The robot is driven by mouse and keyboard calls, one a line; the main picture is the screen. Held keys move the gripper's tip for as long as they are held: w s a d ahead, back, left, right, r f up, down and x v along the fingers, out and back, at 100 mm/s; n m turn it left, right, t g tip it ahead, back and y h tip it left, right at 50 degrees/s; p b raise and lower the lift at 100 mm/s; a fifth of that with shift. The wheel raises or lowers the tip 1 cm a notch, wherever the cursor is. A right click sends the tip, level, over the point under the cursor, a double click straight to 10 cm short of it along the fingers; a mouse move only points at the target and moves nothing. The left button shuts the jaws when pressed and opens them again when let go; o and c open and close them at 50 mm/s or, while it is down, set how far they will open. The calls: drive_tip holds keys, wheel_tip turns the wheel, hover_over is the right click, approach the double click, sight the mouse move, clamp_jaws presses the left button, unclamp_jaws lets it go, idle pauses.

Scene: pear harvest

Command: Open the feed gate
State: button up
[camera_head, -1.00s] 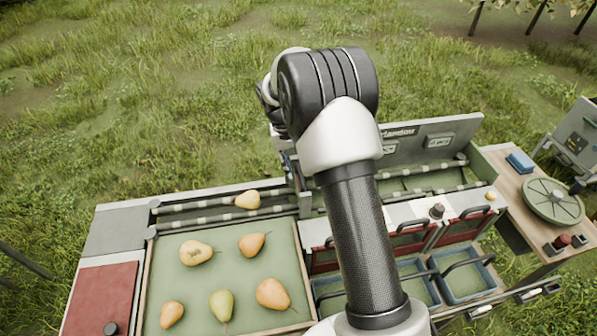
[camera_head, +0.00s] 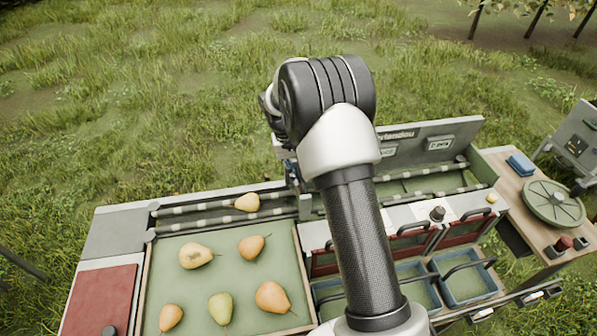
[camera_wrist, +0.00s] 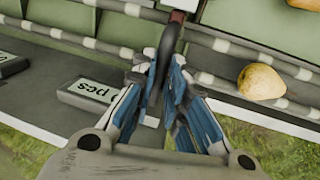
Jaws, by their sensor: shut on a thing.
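My gripper (camera_wrist: 168,103) has blue fingers in the wrist view. It is shut on a dark upright handle (camera_wrist: 171,40) with a red part at its far end, which appears to be the feed gate's handle. The fingers hide the lower part of the handle. A yellow pear (camera_wrist: 261,82) lies on the roller lane to the right of the handle in the wrist view. The same pear (camera_head: 247,202) lies on the lane at the back in the head view. There my arm hides the gripper and the gate.
A green tray (camera_head: 215,278) holds several pears at the front left. Blue bins (camera_head: 466,284) with handles stand at the front right. A backboard (camera_head: 460,132) with labelled plates rises behind the lane. A wooden side table (camera_head: 508,187) carries a round lid.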

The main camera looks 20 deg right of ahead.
drive_tip(key=shift+r, duration=0.15)
clamp_jaws()
wheel_tip(320, 180, up, 8)
drive_tip(key=p, duration=0.4)
drive_tip(key=shift+f+p, duration=0.25)
drive_tip(key=shift+p, duration=0.15)
drive_tip(key=shift+f, duration=0.15)
drive_tip(key=o, duration=0.8)
unclamp_jaws()
drive_tip(key=shift+c, duration=0.2)
wheel_tip(320, 180, up, 12)
drive_tip(key=a, duration=0.2)
drive_tip(key=shift+w+a+f, duration=0.15)
drive_tip(key=shift+w, duration=0.1)
